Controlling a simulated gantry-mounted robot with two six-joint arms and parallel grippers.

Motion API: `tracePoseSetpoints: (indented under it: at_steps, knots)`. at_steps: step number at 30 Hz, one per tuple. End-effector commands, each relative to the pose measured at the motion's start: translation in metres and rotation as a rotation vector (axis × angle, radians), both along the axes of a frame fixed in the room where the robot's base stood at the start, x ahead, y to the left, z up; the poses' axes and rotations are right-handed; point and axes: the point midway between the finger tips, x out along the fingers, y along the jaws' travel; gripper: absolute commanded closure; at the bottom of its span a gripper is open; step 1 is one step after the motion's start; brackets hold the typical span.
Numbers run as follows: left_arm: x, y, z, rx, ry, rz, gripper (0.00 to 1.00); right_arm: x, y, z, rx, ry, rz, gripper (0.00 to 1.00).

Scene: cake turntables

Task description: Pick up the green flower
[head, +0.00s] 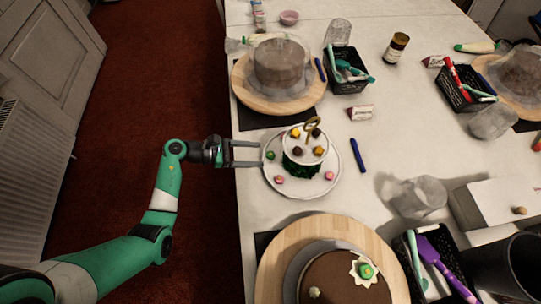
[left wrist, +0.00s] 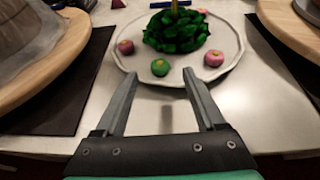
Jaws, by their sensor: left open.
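A green flower (head: 270,155) lies on the left rim of the white cake stand's lower plate (head: 318,188). It also shows in the left wrist view (left wrist: 160,67), at the near edge of the plate. My left gripper (head: 260,154) is open and reaches in from the left over the table edge. In the left wrist view its fingertips (left wrist: 159,73) point at the green flower, which appears centred between them and just beyond the tips. Nothing is between the fingers. My right gripper is not in view.
Pink flowers (head: 280,180) lie on the same plate, and more flowers sit on the upper tier (head: 305,141). Wooden turntables with cakes stand behind (head: 240,88) and in front (head: 270,270). A blue pen (head: 357,155) lies to the right.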

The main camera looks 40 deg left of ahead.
Motion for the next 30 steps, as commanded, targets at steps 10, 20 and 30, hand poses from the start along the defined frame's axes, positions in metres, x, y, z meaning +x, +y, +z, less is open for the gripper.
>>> tracePoseSetpoints:
  at_steps: [10,20,30]
  knots:
    - [0.03,-0.021,-0.016,-0.001,0.0,-0.002,0.28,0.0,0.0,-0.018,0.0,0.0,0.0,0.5]
    - [0.03,-0.021,-0.015,0.0,0.0,-0.001,0.64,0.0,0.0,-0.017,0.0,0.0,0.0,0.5]
    - [0.03,-0.021,-0.016,0.0,0.0,-0.001,1.0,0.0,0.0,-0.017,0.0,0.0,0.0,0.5]
